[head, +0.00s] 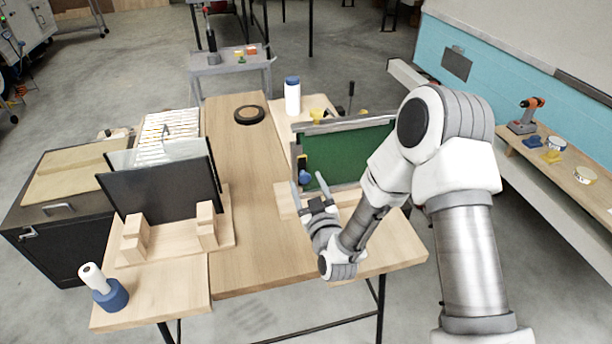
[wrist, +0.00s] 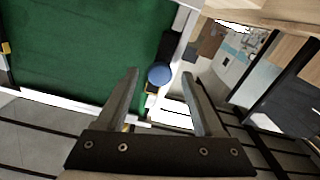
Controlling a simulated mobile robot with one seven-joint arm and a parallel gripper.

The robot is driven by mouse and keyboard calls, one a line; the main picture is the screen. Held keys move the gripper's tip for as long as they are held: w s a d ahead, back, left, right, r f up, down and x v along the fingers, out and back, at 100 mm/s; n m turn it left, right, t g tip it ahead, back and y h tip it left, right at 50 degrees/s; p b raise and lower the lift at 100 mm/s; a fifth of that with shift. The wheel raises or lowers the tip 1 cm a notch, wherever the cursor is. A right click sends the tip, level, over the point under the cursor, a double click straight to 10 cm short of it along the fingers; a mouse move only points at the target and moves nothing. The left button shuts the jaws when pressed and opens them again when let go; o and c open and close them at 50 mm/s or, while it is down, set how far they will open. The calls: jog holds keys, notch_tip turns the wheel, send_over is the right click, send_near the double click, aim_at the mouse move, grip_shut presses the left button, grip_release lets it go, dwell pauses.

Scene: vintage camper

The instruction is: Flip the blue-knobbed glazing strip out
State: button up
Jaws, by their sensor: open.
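The blue knob (wrist: 160,74) of the glazing strip shows in the wrist view at the edge of a green panel (wrist: 80,50). The strip itself is hard to make out; a pale frame edge (wrist: 181,35) runs beside the knob. In the head view the blue knob (head: 304,177) is at the lower left of the green panel (head: 345,155), which stands upright in a grey frame. My gripper (wrist: 166,85) is open. Its fingers are on either side of the knob in the wrist view, with nothing held; whether they touch it cannot be told.
Dark and clear panes (head: 165,190) stand in a wooden rack (head: 215,248) at the left. A blue-and-white bottle (head: 292,98) stands behind the frame, and a black ring (head: 249,115) lies on the table (head: 250,255). The front middle of the table is clear.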

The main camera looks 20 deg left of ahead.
jog(key=shift+w+a, duration=0.15)
jog(key=shift+w, duration=0.1)
grip_shut()
dwell(0.4)
dwell(1.1)
